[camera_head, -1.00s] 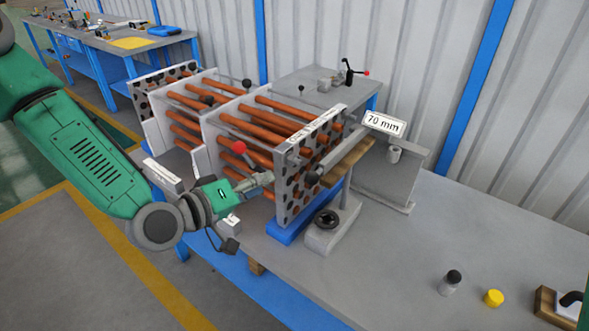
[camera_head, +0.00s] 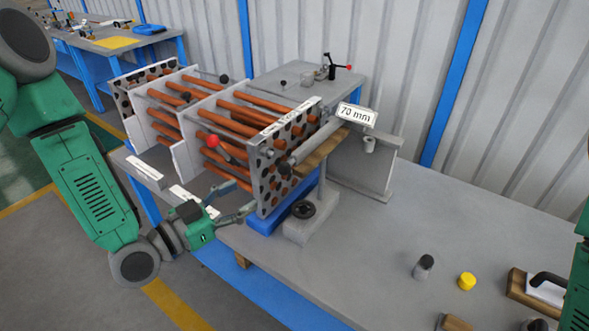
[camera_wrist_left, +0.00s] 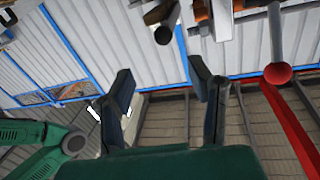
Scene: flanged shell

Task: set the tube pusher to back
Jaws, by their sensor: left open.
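The flanged shell (camera_head: 268,191) is a frame of plates with holes and copper-coloured tubes, on a blue base on the bench. A grey cylinder with a rod (camera_head: 312,148), which looks like the tube pusher, lies over a wooden block in front of the end plate, above a stand with a black knob (camera_head: 303,209). A red-ball lever (camera_head: 213,142) stands at the shell's near side; a red ball on a red rod (camera_wrist_left: 277,73) shows in the left wrist view. My left gripper (camera_head: 246,198) is open and empty, low beside the end plate, left of the stand.
A "70 mm" label (camera_head: 356,115) stands behind the cylinder. A dark-capped cylinder (camera_head: 423,267) and a yellow cap (camera_head: 467,281) stand at the front right. The bench's right middle is clear.

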